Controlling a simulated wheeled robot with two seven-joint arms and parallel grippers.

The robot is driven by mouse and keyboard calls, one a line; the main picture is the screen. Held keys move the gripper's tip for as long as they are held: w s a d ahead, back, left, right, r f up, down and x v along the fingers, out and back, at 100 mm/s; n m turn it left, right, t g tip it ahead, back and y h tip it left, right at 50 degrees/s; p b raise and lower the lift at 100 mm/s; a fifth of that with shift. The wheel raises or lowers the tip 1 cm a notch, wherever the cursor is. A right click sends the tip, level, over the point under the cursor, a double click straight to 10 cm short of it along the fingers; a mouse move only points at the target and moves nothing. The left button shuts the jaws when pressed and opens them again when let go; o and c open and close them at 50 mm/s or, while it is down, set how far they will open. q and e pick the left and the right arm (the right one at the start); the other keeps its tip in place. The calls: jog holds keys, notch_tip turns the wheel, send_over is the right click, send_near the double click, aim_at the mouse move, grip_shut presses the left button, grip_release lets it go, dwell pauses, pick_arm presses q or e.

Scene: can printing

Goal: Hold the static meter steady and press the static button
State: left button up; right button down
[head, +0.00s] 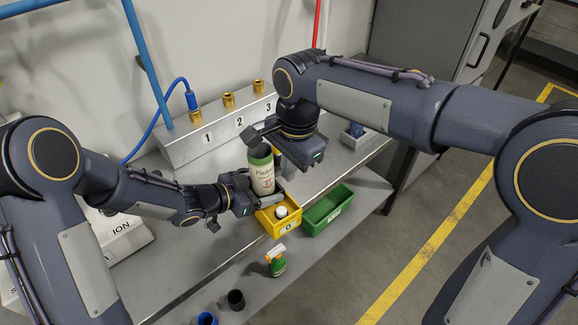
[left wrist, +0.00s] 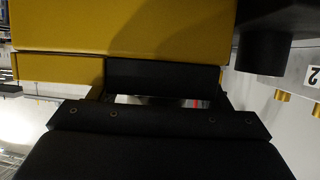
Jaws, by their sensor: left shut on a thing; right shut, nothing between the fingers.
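My left gripper (head: 262,201) is shut beside a printed white and green can (head: 261,172). In the left wrist view a large yellow body (left wrist: 130,28), which I take as the static meter, lies against the dark fingers (left wrist: 165,85). In the head view I cannot separate this meter from the can, gripper and yellow bin. My right gripper (head: 286,148) is shut and empty, just right of the can's top; whether it touches anything is unclear. The static button cannot be made out.
A yellow bin (head: 268,224) holding a white round piece (head: 281,212) and a green bin (head: 327,209) stand below the grippers. A green spray bottle (head: 276,263) is in front. A numbered grey block (head: 215,127) with brass fittings is behind; an ION device (head: 125,237) is left.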

pick_arm(q)
jog(key=o, duration=1.3)
